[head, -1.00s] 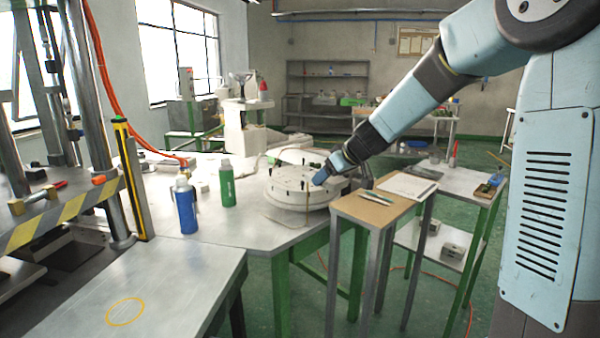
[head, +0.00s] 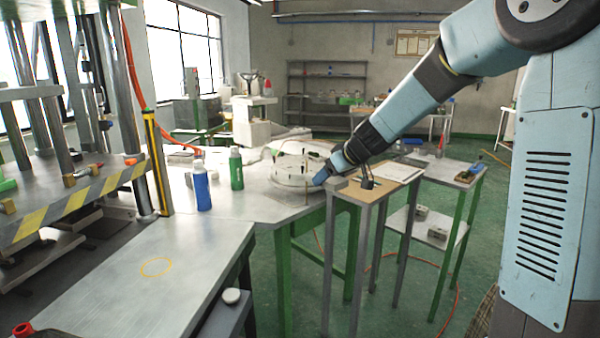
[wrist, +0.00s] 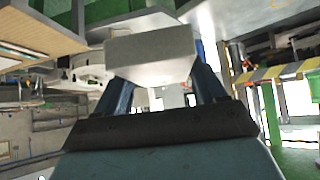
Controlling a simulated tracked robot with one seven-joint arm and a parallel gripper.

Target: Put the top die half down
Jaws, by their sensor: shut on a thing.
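The top die half (wrist: 150,55) is a plain light grey block in the wrist view. My gripper (wrist: 152,92) is shut on it, with a blue finger at each side. In the head view my gripper (head: 322,177) is low, in front of the round white turntable (head: 290,182) and by the left end of the wood-topped stand (head: 375,197). A small grey block (head: 337,183) shows beside the fingertips there. The lower face of the die half and whether it touches anything cannot be told.
A yellow circle (head: 156,267) marks a clear part of the near metal table (head: 120,300). A blue bottle (head: 202,188) and a green bottle (head: 236,170) stand behind it. A press with a striped edge (head: 75,203) is at left. Two grey blocks (head: 428,223) lie on a lower shelf.

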